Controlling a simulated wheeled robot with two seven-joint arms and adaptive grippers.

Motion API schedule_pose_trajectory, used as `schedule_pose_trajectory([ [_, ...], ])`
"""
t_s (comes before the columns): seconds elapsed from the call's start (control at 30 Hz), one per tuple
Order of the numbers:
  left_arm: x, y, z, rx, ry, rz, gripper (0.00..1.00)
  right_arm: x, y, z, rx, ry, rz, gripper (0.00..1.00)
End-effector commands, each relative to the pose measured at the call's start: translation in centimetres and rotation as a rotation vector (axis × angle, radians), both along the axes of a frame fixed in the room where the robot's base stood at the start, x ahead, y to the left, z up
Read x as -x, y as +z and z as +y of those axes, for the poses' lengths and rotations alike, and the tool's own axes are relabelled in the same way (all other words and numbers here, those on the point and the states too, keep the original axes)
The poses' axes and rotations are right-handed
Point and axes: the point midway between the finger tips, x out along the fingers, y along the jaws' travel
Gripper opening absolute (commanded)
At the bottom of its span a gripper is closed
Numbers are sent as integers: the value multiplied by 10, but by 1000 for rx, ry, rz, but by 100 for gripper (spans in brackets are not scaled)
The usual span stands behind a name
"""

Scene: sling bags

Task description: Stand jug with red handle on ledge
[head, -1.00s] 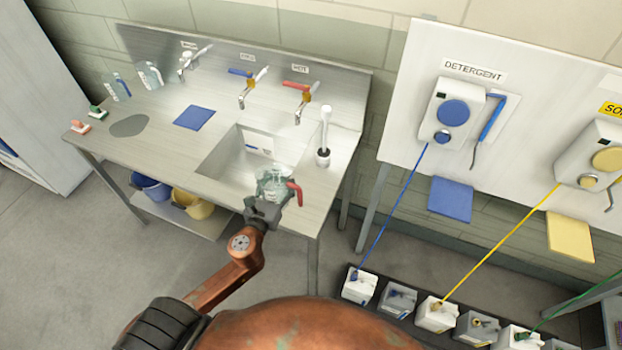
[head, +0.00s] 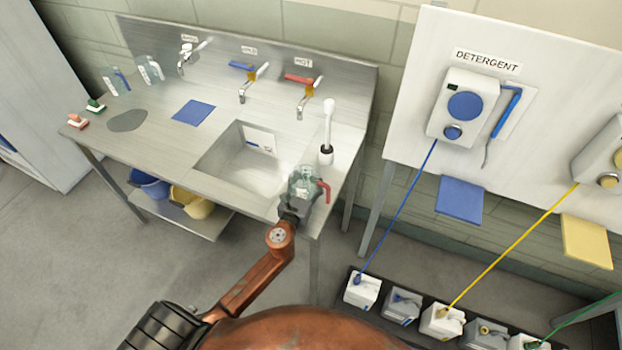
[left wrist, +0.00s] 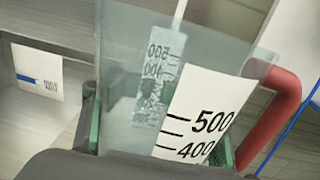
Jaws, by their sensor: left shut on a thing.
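The clear jug (head: 303,182) with a red handle is over the front right corner of the steel sink counter (head: 342,172), right of the basin. Its red handle (head: 323,190) points right. My left gripper (head: 294,212) is shut on the jug's body from the front. In the left wrist view the jug (left wrist: 205,115) fills the middle, with 400 and 500 marks, between two green-edged fingers; the red handle (left wrist: 272,115) is at right. The jug looks about upright. Its base is hidden, so I cannot tell whether it touches the counter. My right gripper is out of view.
A white brush in a holder (head: 326,152) stands just behind the jug. The open basin (head: 240,165) lies to the left. A blue mat (head: 194,114) and two clear jugs (head: 150,70) are farther left. A detergent panel (head: 420,110) with a blue shelf (head: 460,198) stands at right.

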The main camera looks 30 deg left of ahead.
Motion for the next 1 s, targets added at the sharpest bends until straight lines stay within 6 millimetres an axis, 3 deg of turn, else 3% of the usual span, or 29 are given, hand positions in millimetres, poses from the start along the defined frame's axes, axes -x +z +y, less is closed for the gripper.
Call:
schedule_pose_trajectory([
  [0.03,0,-7,0,0,1,0,5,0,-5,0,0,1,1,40],
  [0.4,0,-8,0,-2,-1,-1,5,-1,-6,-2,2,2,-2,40],
  [0.43,0,-7,0,-2,-1,-1,42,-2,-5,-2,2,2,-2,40],
  [0.9,0,-7,0,-1,-1,-1,74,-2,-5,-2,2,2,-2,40],
  [1.0,0,-7,0,-1,-1,-1,74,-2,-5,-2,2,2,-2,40],
])
